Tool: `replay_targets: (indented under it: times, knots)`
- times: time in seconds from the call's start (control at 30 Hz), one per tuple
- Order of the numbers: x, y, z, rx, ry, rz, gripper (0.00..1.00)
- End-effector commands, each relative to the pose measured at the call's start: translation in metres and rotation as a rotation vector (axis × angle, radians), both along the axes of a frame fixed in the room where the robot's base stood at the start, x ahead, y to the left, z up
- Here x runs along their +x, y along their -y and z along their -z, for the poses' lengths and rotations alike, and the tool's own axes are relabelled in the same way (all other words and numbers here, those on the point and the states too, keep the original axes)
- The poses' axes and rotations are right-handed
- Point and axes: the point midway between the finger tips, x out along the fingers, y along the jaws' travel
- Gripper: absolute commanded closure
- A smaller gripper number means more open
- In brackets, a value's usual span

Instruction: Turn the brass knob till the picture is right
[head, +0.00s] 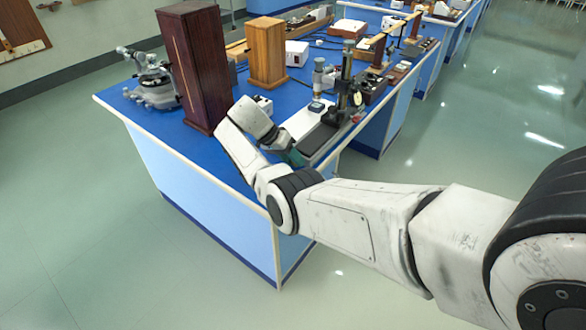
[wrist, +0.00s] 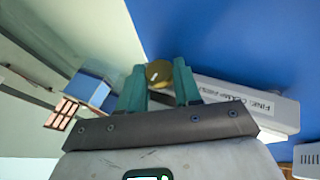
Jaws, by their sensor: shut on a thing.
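In the head view my gripper (head: 292,157) reaches down at the near edge of the blue bench, and the knob is hidden there. I cannot make out any picture or screen belonging to the task in either view.
On the blue bench (head: 215,165) a tall dark wooden box (head: 196,68) stands left of my gripper, with a metal instrument (head: 152,80) beyond it. A lighter wooden box (head: 265,52) and a black column instrument (head: 344,95) stand farther back. The floor left is clear.

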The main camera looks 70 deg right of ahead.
Motion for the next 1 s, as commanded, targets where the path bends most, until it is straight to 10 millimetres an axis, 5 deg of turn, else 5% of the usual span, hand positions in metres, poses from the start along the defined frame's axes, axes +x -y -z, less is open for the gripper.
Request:
replay_targets:
  times: [0.83, 0.87, 1.0]
  knots:
    - [0.0004, -0.0007, 0.0041, 0.032, -0.111, -0.001, 0.97]
    - [0.0004, -0.0007, 0.0042, 0.032, -0.111, -0.001, 0.65]
    - [0.0006, -0.0005, 0.0036, 0.03, -0.111, -0.001, 0.56]
